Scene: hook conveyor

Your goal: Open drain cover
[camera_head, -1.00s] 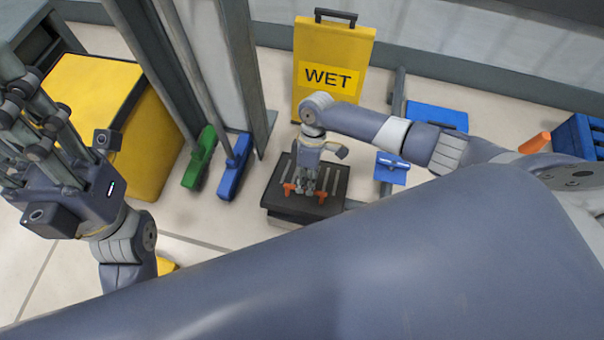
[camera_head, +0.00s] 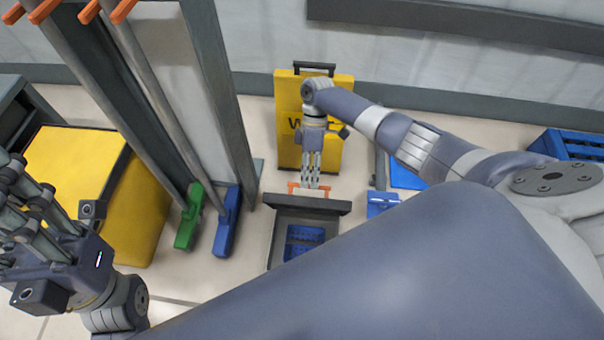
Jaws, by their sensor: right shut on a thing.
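The drain cover (camera_head: 290,203) is a dark slab raised on edge over the drain, seen nearly edge-on, with orange handles along its upper side. The drain box (camera_head: 275,242) stands open below it, with a blue basket (camera_head: 303,241) showing inside. My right gripper (camera_head: 311,186) points down from above and is shut on the cover at the orange handle (camera_head: 293,186); the fingertips are partly hidden there. My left gripper (camera_head: 22,190) is at the far left, fingers up and apart, empty and away from the drain.
A yellow WET sign (camera_head: 288,110) stands behind the drain. A blue dustpan (camera_head: 381,204) lies on the right. My large arm link covers the front.

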